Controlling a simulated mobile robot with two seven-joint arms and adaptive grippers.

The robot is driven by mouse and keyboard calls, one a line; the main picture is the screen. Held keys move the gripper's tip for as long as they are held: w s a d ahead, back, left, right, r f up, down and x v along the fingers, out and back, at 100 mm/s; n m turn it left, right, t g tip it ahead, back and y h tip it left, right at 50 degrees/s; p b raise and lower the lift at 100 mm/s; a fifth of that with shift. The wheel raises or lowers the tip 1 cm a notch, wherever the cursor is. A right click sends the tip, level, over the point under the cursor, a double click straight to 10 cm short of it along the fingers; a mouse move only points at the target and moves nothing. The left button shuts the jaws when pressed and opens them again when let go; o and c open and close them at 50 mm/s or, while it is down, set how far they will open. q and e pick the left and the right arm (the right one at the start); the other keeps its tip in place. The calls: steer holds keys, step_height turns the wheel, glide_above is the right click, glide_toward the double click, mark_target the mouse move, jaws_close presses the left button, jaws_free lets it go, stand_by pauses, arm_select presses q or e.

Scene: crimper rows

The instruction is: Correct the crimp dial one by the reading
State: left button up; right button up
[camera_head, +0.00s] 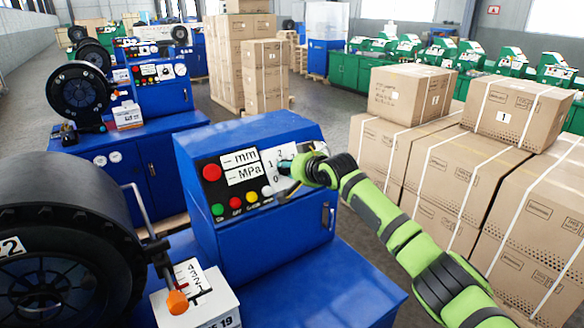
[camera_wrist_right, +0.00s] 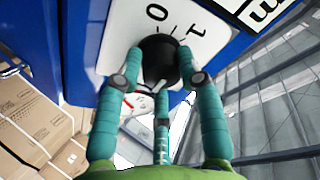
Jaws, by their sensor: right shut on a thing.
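The crimp dial is a black round knob (camera_wrist_right: 158,58) on a white plate (camera_wrist_right: 118,30) marked 0 and 1 in the right wrist view. In the head view the plate (camera_head: 268,172) shows 0, 1 and 2, and my gripper hides most of the knob. My right gripper (camera_head: 290,172) is shut on the knob, its teal fingers around it in the wrist view (camera_wrist_right: 158,76). A white scale (camera_head: 193,285) with several digits and an orange-tipped pointer (camera_head: 177,302) stands at the front; its exact reading is unclear. My left gripper is not in view.
The blue console (camera_head: 262,240) carries a red button (camera_head: 212,172), small coloured buttons and mm and MPa labels. A large black reel (camera_head: 75,215) stands at left. Strapped cartons (camera_head: 455,165) are stacked at right, close to my right arm. Similar blue machines stand behind.

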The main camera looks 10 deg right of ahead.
steer(key=o, duration=1.1)
steer(key=shift+w+r, duration=0.1)
steer(key=shift+r, duration=0.4)
steer(key=shift+f, duration=0.2)
steer(key=shift+f, duration=0.1)
steer(key=v, duration=1.2)
